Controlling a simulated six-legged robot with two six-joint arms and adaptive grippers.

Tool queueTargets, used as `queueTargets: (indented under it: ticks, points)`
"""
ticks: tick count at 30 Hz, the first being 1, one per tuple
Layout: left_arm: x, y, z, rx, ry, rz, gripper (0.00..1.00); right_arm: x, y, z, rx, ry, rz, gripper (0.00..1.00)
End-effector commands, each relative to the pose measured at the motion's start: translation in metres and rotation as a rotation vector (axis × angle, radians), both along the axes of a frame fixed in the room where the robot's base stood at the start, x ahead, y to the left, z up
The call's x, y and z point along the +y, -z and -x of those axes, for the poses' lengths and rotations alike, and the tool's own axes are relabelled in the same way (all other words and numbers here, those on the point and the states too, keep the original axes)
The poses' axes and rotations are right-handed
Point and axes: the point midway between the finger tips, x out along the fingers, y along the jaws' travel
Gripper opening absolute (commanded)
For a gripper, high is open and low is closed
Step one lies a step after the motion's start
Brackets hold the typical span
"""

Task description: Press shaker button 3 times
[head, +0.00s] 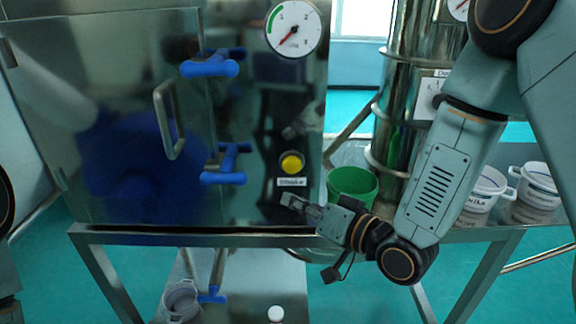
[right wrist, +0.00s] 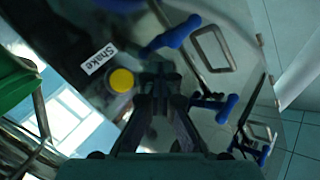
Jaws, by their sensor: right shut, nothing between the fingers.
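The shaker button is a round yellow button (head: 292,164) in a dark ring on the steel cabinet front, above a white label (head: 291,182). In the right wrist view the yellow button (right wrist: 121,80) shows beside the label reading "Shake" (right wrist: 99,58). My right gripper (head: 291,201) is shut and empty, just below the label in the head view. In the right wrist view its fingertips (right wrist: 160,72) lie to the right of the button, apart from it in the picture. The exact gap to the panel is hard to tell. My left gripper is not in view.
Blue handles (head: 211,66) and a metal door handle (head: 169,120) stick out left of the button. A pressure gauge (head: 293,27) is above. A green bucket (head: 353,183) stands close right of my gripper, before the steel sieve column (head: 405,75). White buckets (head: 487,188) stand farther right.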

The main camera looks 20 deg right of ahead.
Motion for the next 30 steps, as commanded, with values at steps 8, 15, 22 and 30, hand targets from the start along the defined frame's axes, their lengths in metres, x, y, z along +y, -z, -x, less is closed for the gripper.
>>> queueTargets:
  ticks: [8,15,22,30]
  points:
    - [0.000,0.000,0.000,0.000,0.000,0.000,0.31,-0.002,0.000,-0.005,0.000,0.002,0.000,0.00]
    - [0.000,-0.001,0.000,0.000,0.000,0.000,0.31,-0.009,0.000,-0.031,-0.001,0.005,0.002,0.00]
    - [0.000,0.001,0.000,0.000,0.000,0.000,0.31,-0.015,0.001,-0.060,-0.002,0.003,0.003,0.00]
    - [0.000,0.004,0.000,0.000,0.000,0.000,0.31,-0.022,0.001,-0.082,0.000,0.003,0.002,0.00]
